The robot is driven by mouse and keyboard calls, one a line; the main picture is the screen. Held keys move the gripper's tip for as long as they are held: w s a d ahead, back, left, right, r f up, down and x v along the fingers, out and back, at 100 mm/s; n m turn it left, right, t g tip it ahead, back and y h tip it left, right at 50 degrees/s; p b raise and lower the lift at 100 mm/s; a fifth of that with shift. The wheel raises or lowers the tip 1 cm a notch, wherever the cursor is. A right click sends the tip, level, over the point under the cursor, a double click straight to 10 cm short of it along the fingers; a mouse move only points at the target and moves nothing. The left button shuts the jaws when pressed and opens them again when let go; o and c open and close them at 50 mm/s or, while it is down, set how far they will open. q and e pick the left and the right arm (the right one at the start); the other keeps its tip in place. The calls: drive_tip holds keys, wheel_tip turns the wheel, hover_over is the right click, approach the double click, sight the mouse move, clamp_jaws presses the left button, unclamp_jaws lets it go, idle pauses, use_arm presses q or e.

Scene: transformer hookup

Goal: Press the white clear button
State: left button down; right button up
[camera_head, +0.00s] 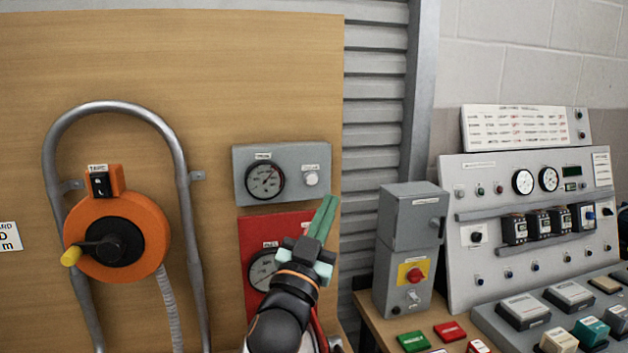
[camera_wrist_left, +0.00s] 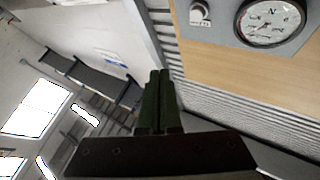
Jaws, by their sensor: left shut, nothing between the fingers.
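The white clear button (camera_head: 311,179) is a small round knob on the right part of a grey gauge box (camera_head: 288,188) on the wooden board. A round dial (camera_head: 265,179) sits left of it on the same box. In the left wrist view the white button (camera_wrist_left: 199,12) shows at the top, beside the dial (camera_wrist_left: 270,20). My left gripper (camera_head: 328,203) has green fingers, shut with nothing between them. In the head view its tips appear just below and right of the button, apart from it. The left fingers (camera_wrist_left: 158,75) point away from the button in the wrist view. My right gripper is not in view.
A red gauge panel (camera_head: 254,226) sits below the grey box, partly hidden by my left arm. An orange hand-crank reel (camera_head: 146,231) with a metal hoop is at the left. A grey box with a red emergency knob (camera_head: 415,275) and a control console (camera_head: 520,230) stand at the right.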

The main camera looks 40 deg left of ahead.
use_arm(q)
drive_tip(key=shift+w+a, duration=1.5)
drive_tip(key=shift+a, duration=0.2)
drive_tip(key=shift+w+a, duration=1.45)
drive_tip(key=shift+a, duration=0.2)
drive_tip(key=shift+w+a, duration=0.25)
drive_tip(key=shift+a, duration=0.05)
drive_tip(key=shift+w+a, duration=0.3)
drive_tip(key=shift+a, duration=0.05)
idle(0.4)
drive_tip(key=shift+s+d, duration=0.55)
drive_tip(key=shift+d, duration=0.1)
drive_tip(key=shift+s+d, duration=1.65)
drive_tip(key=shift+d, duration=0.25)
